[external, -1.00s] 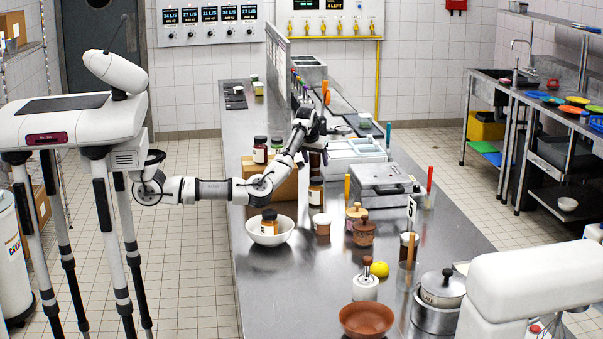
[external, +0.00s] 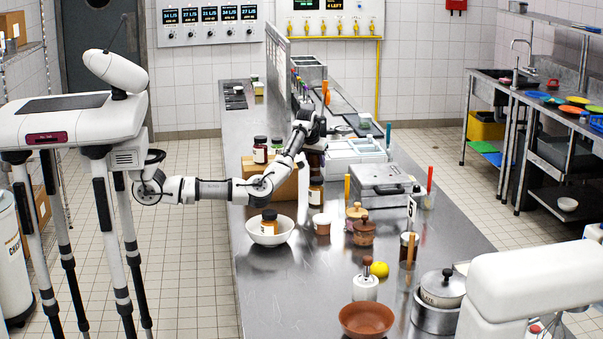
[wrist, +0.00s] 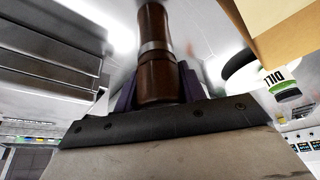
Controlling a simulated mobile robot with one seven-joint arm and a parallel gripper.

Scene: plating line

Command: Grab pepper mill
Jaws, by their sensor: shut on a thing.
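The pepper mill is a dark brown turned-wood piece with a pale metal band; it fills the upper middle of the wrist view (wrist: 156,70). My gripper (wrist: 158,92) is shut on it, with purple fingers on either side of its body. In the external view my gripper (external: 316,146) is over the counter, just right of the cardboard box. The mill (external: 315,160) shows there only as a small dark brown shape under my wrist, partly hidden by it. I cannot tell whether its base touches the counter.
A cardboard box (external: 284,187) with jars stands left of my gripper. A brown jar (external: 316,194) stands in front. A white bowl (external: 262,239) holding a jar, wooden-lidded pots (external: 364,234) and a grey metal case (external: 379,184) are nearby. The front left counter is clear.

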